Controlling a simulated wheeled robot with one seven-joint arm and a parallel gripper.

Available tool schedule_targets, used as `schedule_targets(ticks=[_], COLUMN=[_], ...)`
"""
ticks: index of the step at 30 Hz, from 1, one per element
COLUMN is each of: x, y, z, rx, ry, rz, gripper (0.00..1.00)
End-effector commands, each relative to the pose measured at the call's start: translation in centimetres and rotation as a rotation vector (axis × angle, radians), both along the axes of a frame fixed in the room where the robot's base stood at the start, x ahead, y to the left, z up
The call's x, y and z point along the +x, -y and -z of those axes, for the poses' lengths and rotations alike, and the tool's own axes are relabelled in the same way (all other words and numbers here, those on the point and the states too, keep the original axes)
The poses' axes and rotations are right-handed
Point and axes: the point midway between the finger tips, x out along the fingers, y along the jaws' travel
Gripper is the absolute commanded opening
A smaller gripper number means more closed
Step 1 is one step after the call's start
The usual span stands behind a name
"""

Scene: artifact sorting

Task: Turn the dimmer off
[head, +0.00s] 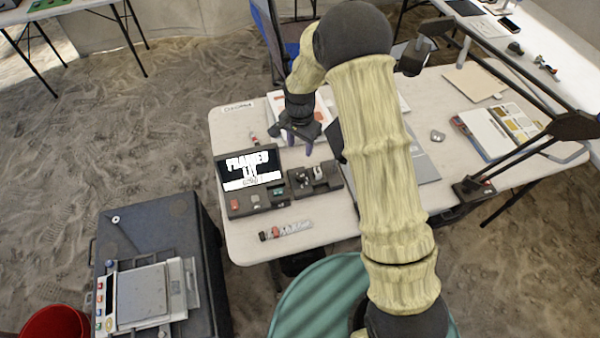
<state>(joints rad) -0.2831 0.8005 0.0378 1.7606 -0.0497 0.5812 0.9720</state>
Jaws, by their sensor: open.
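No part is clearly marked as the dimmer. A small dark control box (317,178) with light-coloured parts on top sits on the white table (240,238); it may be the dimmer, but its details are too small to tell. It stands just right of a dark device (249,205) with a lit text screen and a red button. My gripper (298,143) is open, fingers pointing down, above the table behind the control box and apart from it. I see nothing between the fingers. My arm comes from the lower right and hides part of the table.
A dark lamp arm (520,155) reaches over the table's right side. A white tray of samples (505,130), a tan board (474,84) and a small grey stone (437,136) lie there. A dark case (165,230) stands left of the table.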

Motion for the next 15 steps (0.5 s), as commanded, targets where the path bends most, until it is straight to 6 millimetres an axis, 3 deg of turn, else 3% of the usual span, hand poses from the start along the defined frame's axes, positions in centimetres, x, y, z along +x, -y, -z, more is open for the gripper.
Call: schedule_targets(ticks=[15], x=[-0.1], y=[0.0], z=[8.0], rx=[-0.001], ry=[-0.004], rz=[-0.001], gripper=[0.47])
